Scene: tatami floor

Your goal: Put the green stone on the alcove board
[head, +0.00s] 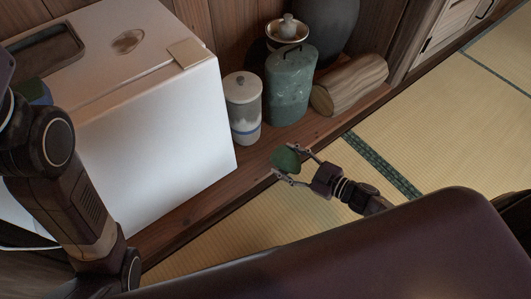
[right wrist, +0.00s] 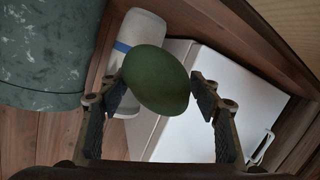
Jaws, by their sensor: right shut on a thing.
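The green stone (head: 286,158) is a smooth, dark green, egg-shaped thing. My right gripper (head: 286,166) is shut on it, with a finger on each side. In the right wrist view the stone (right wrist: 157,80) sits between the fingertips (right wrist: 160,92). The alcove board (head: 252,158) is the brown wooden ledge along the wall, raised beside the tatami. In the head view the stone shows at the board's front edge; its height above the board is hard to tell. Of my left arm only links show at the left; its gripper is not in view.
A white box (head: 165,135) stands on the board at the left, with a tray (head: 45,50) on top. A lidded white jar (head: 243,110), a green canister (head: 290,85), other vessels and a log (head: 350,85) stand behind. Bare board lies in front of the jars.

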